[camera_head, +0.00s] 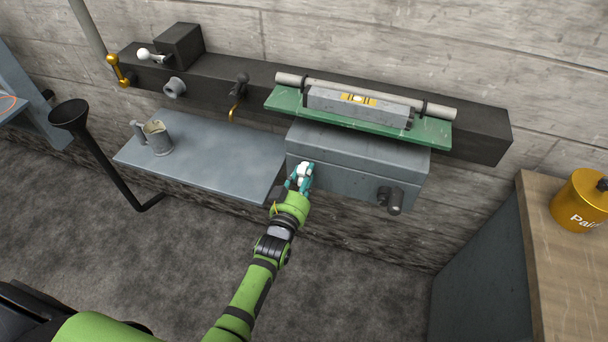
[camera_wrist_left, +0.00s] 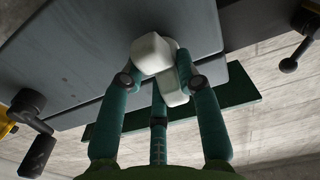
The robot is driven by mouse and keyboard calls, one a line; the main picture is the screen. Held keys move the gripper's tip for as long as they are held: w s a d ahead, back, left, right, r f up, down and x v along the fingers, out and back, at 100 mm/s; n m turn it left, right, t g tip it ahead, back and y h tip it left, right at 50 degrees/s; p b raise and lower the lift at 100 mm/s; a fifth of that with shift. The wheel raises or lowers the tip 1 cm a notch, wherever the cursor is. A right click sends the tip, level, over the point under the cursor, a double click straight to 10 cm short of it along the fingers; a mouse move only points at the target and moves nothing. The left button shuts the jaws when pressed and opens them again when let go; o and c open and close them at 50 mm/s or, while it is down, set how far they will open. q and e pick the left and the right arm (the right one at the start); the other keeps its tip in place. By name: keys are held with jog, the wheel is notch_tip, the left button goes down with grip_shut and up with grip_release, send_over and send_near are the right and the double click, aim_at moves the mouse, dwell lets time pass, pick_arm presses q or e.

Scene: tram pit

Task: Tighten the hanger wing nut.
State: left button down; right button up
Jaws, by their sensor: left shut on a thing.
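My left gripper (camera_head: 301,174) is at the lower left part of the front of a grey box (camera_head: 345,158) under a green shelf. In the left wrist view the gripper (camera_wrist_left: 163,72) has its teal fingers bent together, with pale tips close to each other against the grey box (camera_wrist_left: 100,45). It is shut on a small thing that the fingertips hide. I cannot make out the shape of a wing nut there. A dark knob with a lever (camera_head: 391,198) sticks out at the box's right end; it also shows in the left wrist view (camera_wrist_left: 30,108). My right gripper is out of view.
A grey bench (camera_head: 215,165) holds a metal mug (camera_head: 157,138). A black funnel (camera_head: 70,115) stands left. A yellow paint can (camera_head: 581,205) is on a wooden cabinet top (camera_head: 550,255).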

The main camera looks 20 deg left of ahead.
pick_arm(q)
jog(key=shift+m, duration=0.3)
jog(key=c, duration=0.9)
grip_release()
jog(key=s, duration=1.2)
jog(key=shift+a, duration=0.15)
